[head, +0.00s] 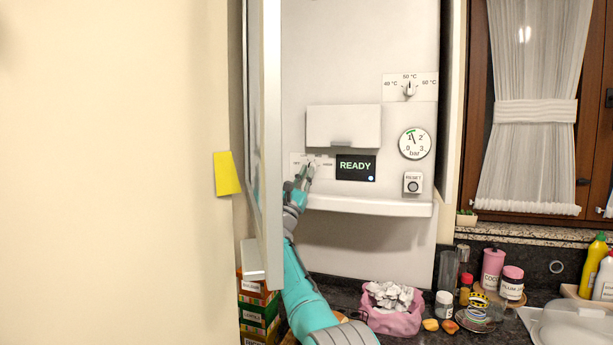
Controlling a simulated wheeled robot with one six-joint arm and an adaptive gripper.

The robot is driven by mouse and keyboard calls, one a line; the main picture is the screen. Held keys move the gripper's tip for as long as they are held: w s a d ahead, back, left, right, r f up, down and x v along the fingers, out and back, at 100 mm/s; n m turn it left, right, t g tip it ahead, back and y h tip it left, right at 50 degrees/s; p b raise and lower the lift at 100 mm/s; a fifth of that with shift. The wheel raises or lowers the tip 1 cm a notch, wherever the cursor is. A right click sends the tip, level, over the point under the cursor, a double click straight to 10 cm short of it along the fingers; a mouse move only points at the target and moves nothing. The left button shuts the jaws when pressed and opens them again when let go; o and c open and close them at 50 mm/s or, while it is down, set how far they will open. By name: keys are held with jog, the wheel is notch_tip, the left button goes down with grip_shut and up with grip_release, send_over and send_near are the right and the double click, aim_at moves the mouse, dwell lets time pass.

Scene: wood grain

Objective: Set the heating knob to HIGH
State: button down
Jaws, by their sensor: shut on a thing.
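The white boiler panel (360,60) has a small label plate (326,158) left of the READY display. The plate carries small print on its left and right sides, too small to read surely. My gripper (309,169) reaches up from below to the middle of this plate and is shut on the heating knob there. The gripper mostly hides the knob, so I cannot tell where its pointer stands. The display (355,168) shows READY in green.
An upper temperature knob (409,90), a pressure gauge (414,144) and a RESET button (413,185) are to the right. The open cabinet door (270,120) stands close left of my arm. A ledge (370,206) juts out below. Jars and a pink bag (392,322) fill the counter.

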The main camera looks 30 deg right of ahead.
jog(key=shift+f, duration=0.1)
dwell(0.4)
jog(key=c, duration=1.2)
grip_release()
jog(key=shift+d+n+t+y, duration=0.1)
jog(key=shift+n+t+y, duration=0.2)
jog(key=shift+n+t, duration=0.3)
jog(key=shift+s+d+n+t+y, duration=0.1)
jog(key=shift+n+t+y, duration=0.6)
jog(key=shift+n+t, duration=0.55)
jog(key=shift+s+n+t+y, duration=0.1)
jog(key=shift+n+t+y, duration=0.75)
jog(key=shift+n, duration=0.7)
jog(key=n+t+y, duration=0.1)
jog(key=n+y, duration=0.2)
jog(key=n, duration=0.1)
jog(key=n+t+y, duration=0.2)
jog(key=n+y, duration=0.1)
jog(key=n, duration=0.1)
jog(key=n+t+y, duration=0.2)
jog(key=n+y, duration=0.1)
jog(key=n, duration=0.1)
jog(key=shift+s+d, duration=0.25)
